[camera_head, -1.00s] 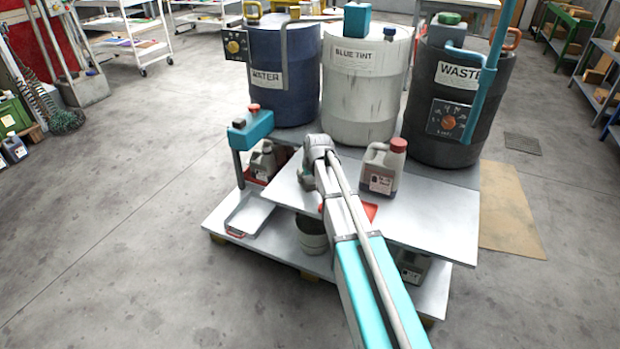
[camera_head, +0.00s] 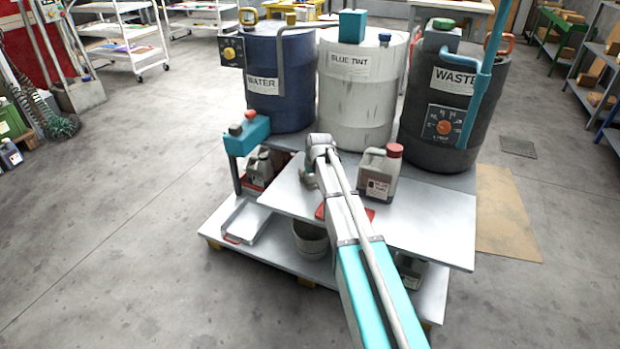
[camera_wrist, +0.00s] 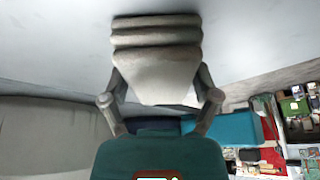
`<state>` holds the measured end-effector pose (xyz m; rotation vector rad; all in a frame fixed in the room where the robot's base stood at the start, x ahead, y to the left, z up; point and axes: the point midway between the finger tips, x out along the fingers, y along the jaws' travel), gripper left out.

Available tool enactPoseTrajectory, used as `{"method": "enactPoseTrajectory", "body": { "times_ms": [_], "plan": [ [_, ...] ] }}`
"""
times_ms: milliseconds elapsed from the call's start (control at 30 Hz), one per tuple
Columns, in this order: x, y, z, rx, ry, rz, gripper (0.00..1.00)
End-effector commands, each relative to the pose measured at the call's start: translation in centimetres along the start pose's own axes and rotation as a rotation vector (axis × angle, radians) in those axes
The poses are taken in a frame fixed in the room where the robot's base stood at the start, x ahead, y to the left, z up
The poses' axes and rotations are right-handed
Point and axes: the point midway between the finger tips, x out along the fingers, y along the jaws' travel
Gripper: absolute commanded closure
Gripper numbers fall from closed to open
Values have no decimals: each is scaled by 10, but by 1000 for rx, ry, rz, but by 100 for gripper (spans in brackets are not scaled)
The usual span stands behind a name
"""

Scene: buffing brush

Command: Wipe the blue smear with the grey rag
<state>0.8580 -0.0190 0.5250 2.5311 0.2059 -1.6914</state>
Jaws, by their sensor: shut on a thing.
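My gripper (camera_wrist: 160,85) is shut on the grey rag (camera_wrist: 157,38), a thick folded pad held between the two fingers in the wrist view. The rag's far end is close to a pale grey surface, and I cannot tell whether it touches. In the head view my gripper hangs over the left part of the grey tabletop (camera_head: 420,225), mostly hidden by my arm. I see no blue smear in either view; my arm and the rag cover part of the tabletop.
A grey jug with a red cap (camera_head: 378,175) stands just right of my wrist. The water drum (camera_head: 280,105), blue tint drum (camera_head: 355,110) and waste drum (camera_head: 450,120) stand behind. The tabletop's right front is clear.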

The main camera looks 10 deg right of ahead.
Motion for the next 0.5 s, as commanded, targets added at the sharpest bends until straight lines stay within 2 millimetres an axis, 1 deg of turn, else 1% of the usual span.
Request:
{"method": "enactPoseTrajectory", "body": {
  "times_ms": [267,500],
  "plan": [
    [2,3,-3,0,0,0,59],
    [7,13,-12,0,0,0,59]
  ]
}}
